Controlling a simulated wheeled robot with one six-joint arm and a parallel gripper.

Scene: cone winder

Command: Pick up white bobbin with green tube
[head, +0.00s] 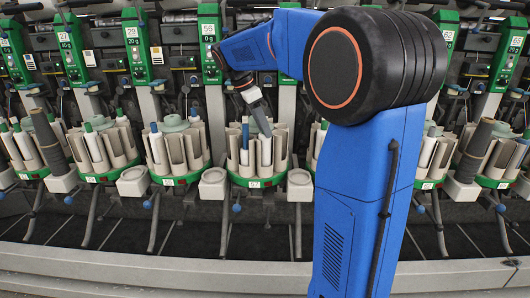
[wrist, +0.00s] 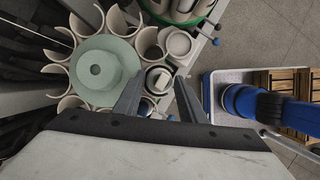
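My gripper (wrist: 158,80) is open, with its two fingers apart over a round holder of the magazine. A white bobbin (wrist: 159,79) stands in that holder, between or just below the fingertips; its tube colour is unclear. In the head view my gripper (head: 263,124) points down into the middle magazine (head: 253,182), which carries a bobbin with a blue tube (head: 245,136). White bobbins with green tubes show in the neighbouring magazines, one at the left (head: 96,150) and one nearer the middle (head: 158,152). None shows clearly in the middle magazine, partly hidden by my gripper.
A pale green disc (wrist: 97,69) sits at the magazine's centre, ringed by cream holders. A white cup (head: 299,184) stands right of the magazine. A dark cone (head: 475,150) stands further right. Wooden crates (wrist: 285,82) lie at the right in the wrist view.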

